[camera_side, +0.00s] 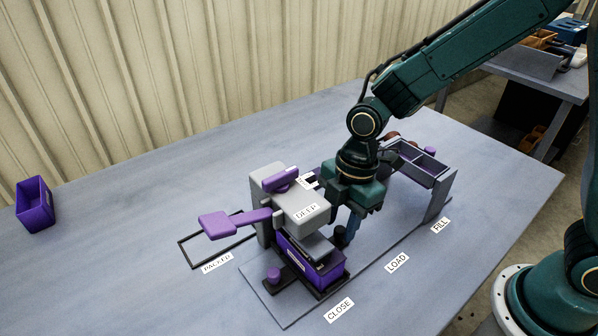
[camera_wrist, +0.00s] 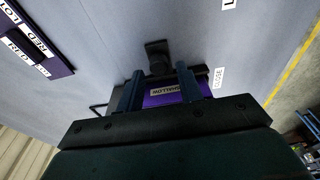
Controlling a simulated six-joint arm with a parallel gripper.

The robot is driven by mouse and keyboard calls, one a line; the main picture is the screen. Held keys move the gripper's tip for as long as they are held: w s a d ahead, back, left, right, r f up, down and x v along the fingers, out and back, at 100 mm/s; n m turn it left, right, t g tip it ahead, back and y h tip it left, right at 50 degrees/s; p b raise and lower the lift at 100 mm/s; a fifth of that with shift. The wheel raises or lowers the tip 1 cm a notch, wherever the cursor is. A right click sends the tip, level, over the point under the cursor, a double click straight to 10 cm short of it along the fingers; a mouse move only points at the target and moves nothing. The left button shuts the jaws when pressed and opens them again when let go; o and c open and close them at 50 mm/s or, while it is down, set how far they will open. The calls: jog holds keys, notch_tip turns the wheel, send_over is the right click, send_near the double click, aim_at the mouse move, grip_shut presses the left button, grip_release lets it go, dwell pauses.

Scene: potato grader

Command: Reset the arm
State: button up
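My gripper (camera_side: 347,232) points down beside the grey press-like station (camera_side: 265,190), to the right of its "DEEP" head. In the wrist view my gripper (camera_wrist: 160,76) has its two blue fingers apart, with a gap between them. A purple box (camera_side: 303,264) stands in a dark holder under the head. In the wrist view a purple box (camera_wrist: 165,98) labelled "SHALLOW" shows between and behind the fingers. Nothing is visibly pinched. Whether a finger touches the box is hidden.
A grey stand with a purple-edged tray (camera_side: 420,160) is close on the right. A purple paddle lever (camera_side: 220,223) sticks out left over the outlined "PACKED" area. A purple bin (camera_side: 35,204) stands far left. The front and left of the table are mostly clear.

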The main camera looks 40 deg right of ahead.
aim_at(334, 236)
jog(key=shift+f, duration=1.85)
jog(key=shift+c, duration=0.3)
jog(key=c, duration=0.4)
jog(key=shift+c, duration=0.2)
jog(key=shift+a, duration=0.2)
jog(key=shift+a, duration=0.55)
jog(key=o, duration=0.5)
